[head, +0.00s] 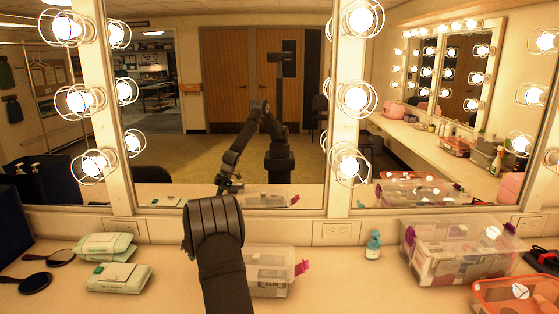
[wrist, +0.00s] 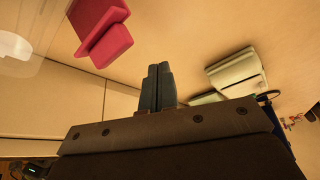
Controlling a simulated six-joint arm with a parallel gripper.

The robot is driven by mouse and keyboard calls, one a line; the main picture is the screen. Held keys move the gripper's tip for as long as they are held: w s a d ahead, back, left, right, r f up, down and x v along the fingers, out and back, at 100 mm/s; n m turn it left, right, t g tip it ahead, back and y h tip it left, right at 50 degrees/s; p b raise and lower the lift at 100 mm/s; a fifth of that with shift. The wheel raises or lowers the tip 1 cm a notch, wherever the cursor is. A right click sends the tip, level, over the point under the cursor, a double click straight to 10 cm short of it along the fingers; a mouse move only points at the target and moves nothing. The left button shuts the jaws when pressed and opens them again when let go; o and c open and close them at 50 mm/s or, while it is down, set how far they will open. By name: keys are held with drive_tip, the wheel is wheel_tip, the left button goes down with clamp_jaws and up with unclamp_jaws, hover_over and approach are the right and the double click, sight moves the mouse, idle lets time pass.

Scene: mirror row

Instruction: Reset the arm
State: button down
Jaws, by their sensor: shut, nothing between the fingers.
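My gripper (wrist: 158,72) shows in the wrist view with its two dark fingers together and nothing between them. In the head view, my dark arm rises from the bottom edge and bends over the counter at the middle. The fingers are hidden behind the arm there. The mirror shows a reflection of my arm, with its end low over the counter.
Wipes packs (head: 118,277) lie left of my arm; they also show in the wrist view (wrist: 235,70). A clear box (head: 270,285) with a magenta latch (head: 302,267) stands close right. A small teal bottle (head: 373,245) and a larger clear bin (head: 455,250) stand further right.

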drive_tip(key=a, duration=0.2)
drive_tip(key=a+f, duration=0.1)
drive_tip(key=a, duration=0.1)
drive_tip(key=shift+w+a+f, duration=0.1)
drive_tip(key=shift+a, duration=0.1)
drive_tip(key=shift+r, duration=0.35)
drive_tip(key=d+r, duration=0.6)
drive_tip(key=r, duration=0.4)
wheel_tip(320, 180, down, 6)
drive_tip(key=shift+s, duration=0.25)
drive_tip(key=shift+d+f, duration=0.15)
drive_tip(key=shift+f, duration=0.15)
idle(1.4)
drive_tip(key=shift+f, duration=1.5)
